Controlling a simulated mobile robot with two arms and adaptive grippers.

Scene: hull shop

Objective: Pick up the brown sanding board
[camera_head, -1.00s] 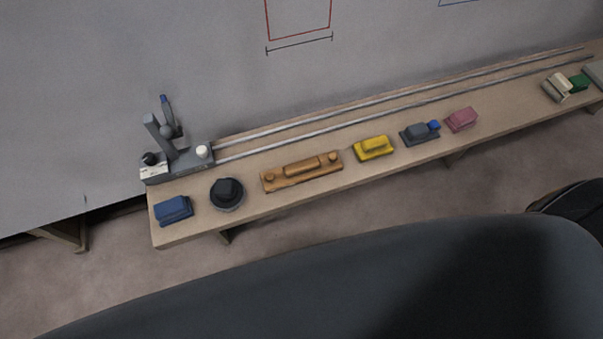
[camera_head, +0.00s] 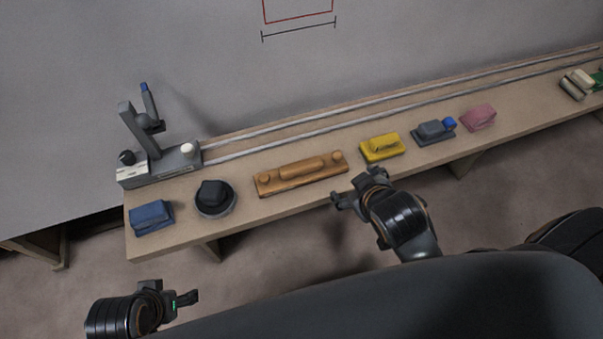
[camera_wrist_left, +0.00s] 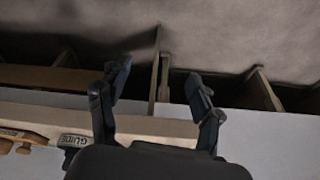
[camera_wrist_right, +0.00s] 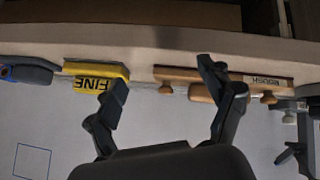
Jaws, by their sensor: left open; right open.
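The brown sanding board (camera_head: 301,174) lies flat on the shelf, long side along it, with a raised middle grip and a knob at each end. In the right wrist view the board (camera_wrist_right: 178,75) appears behind a finger, with a label reading ROUGH. A brown piece at the left edge of the left wrist view (camera_wrist_left: 28,136) looks like its end. My right gripper (camera_head: 356,187) is open and empty at the shelf's front edge, just right of the board, apart from it. My left gripper (camera_head: 174,290) is open and empty, low in front of the shelf's left end.
Left of the board are a round black tool (camera_head: 214,198), a blue block (camera_head: 151,217) and a grey guide device (camera_head: 160,163). Right of it are a yellow FINE block (camera_head: 381,147), a grey block (camera_head: 434,131) and a pink block (camera_head: 478,118). Two rails (camera_head: 300,131) run behind.

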